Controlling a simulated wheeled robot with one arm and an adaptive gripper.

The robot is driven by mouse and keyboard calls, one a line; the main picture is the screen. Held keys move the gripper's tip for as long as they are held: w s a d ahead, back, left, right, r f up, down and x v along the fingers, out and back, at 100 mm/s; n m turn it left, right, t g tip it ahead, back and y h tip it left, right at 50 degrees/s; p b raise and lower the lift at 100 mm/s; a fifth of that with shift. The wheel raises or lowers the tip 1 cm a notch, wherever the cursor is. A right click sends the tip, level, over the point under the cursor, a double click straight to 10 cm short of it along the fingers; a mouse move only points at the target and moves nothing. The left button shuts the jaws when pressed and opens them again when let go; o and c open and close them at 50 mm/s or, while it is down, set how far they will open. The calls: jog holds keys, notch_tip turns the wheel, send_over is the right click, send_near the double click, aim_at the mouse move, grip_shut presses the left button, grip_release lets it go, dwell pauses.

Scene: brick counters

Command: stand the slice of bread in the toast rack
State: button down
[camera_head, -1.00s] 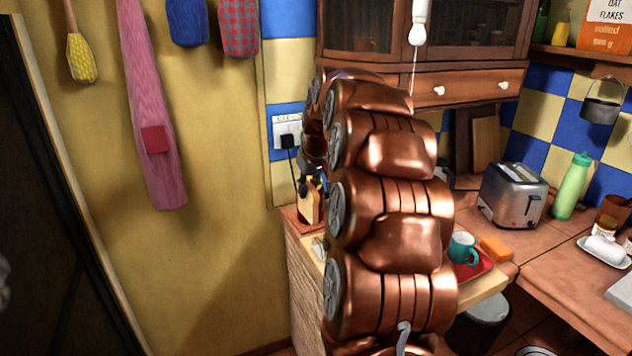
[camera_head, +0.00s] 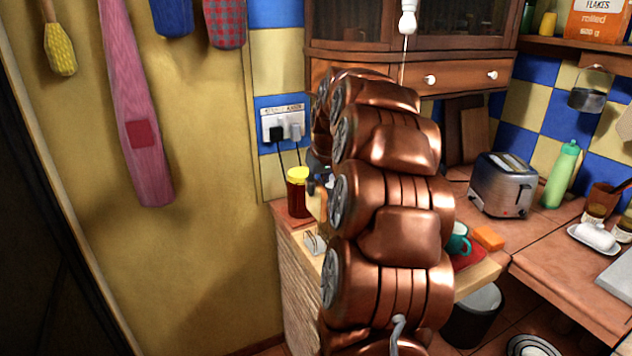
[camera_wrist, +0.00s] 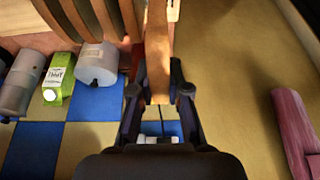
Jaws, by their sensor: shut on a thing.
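The slice of bread (camera_wrist: 158,50) is seen edge-on in the wrist view, upright between the two fingers. My gripper (camera_wrist: 160,90) is shut on it. In the head view the bread (camera_head: 316,203) is a small tan patch at the left edge of my copper arm, which hides most of it and of my gripper. The toast rack (camera_head: 314,242) is a small wire rack on the counter's near left part, in front of the jar. The bread is held behind the rack in the head view; its exact height is unclear.
A dark jar with a yellow lid (camera_head: 298,192) stands close to the rack and bread, by the wall sockets (camera_head: 285,126). A teal mug (camera_head: 458,240), an orange block (camera_head: 488,237) and a toaster (camera_head: 503,185) are to the right. A green carton (camera_wrist: 59,78) shows in the wrist view.

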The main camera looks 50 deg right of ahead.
aim_at(323, 191)
jog(key=shift+f+b, duration=0.4)
jog(key=shift+f, duration=3.2)
jog(key=shift+f+b, duration=0.45)
jog(key=shift+f, duration=0.4)
jog(key=c, duration=1.1)
grip_release()
jog(key=shift+o, duration=0.2)
jog(key=v, duration=1.2)
jog(key=shift+a, duration=0.1)
